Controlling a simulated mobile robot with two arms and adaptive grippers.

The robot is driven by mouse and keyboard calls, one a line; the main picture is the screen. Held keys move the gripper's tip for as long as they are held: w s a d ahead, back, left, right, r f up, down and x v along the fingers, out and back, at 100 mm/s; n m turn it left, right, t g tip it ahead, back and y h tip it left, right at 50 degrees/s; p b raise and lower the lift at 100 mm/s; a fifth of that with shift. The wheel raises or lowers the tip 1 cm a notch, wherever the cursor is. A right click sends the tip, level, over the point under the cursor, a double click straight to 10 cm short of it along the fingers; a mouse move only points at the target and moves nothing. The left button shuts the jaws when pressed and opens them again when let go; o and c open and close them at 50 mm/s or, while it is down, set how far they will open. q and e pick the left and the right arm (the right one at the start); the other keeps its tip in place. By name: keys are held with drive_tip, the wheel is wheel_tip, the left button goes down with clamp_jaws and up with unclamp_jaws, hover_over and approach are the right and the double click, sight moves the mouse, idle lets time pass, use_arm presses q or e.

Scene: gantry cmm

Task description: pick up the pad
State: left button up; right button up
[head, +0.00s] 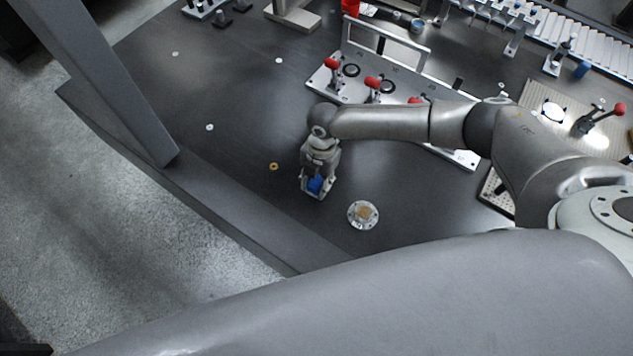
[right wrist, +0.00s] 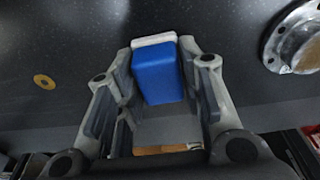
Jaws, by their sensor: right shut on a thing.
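The pad (right wrist: 157,78) looks like a blue block with a white layer on its far end. In the right wrist view it sits between the two fingers of my right gripper (right wrist: 162,90), which is shut on it. In the head view the blue of the pad (head: 315,185) shows between the fingertips of my right gripper (head: 313,190), over the dark table. The fingers hide part of its sides. I cannot tell whether the pad touches the table. My left gripper is not in view.
A round metal flange (head: 363,215) lies right of the gripper, and a small brass ring (head: 273,166) lies left of it. A fixture plate with red-knobbed clamps (head: 325,82) stands behind. The dark table (head: 240,110) is mostly clear at left, beside a grey gantry post (head: 110,85).

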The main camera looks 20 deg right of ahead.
drive_tip(key=shift+r, duration=0.6)
drive_tip(key=s+d+r+b, duration=0.2)
drive_tip(key=s+d+r, duration=0.7)
drive_tip(key=d+r, duration=0.1)
drive_tip(key=shift+s+r+b, duration=0.3)
drive_tip(key=shift+s+r, duration=0.1)
drive_tip(key=shift+r, duration=0.4)
drive_tip(key=o, duration=0.4)
drive_tip(key=c, duration=0.3)
